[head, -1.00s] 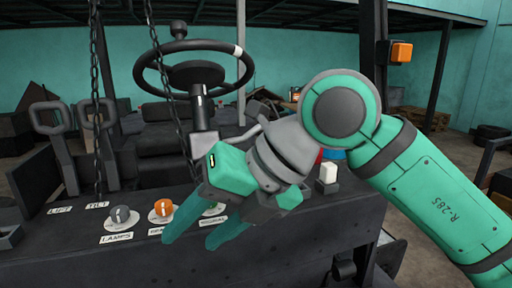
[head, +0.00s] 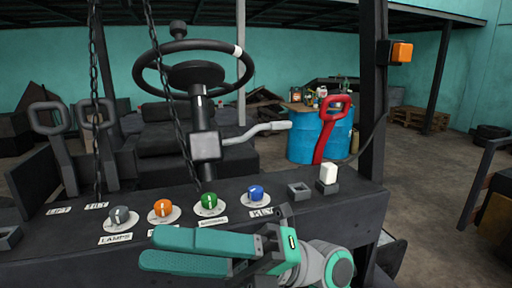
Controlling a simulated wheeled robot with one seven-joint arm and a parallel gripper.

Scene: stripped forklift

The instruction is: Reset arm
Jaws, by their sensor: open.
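My gripper (head: 150,250) is low in the middle of the head view, in front of the dashboard panel (head: 350,192). Its two teal fingers point left and hold nothing. The fingers look close together from this angle, one partly behind the other. The wrist and a grey joint show to their right; the rest of my arm is out of view. The gripper covers part of the panel's front face below the knobs.
The panel bears grey (head: 119,215), orange (head: 163,208), green (head: 209,202) and blue (head: 256,194) knobs and a white switch (head: 328,173). A red lever (head: 329,128) stands at right before a blue barrel (head: 303,135).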

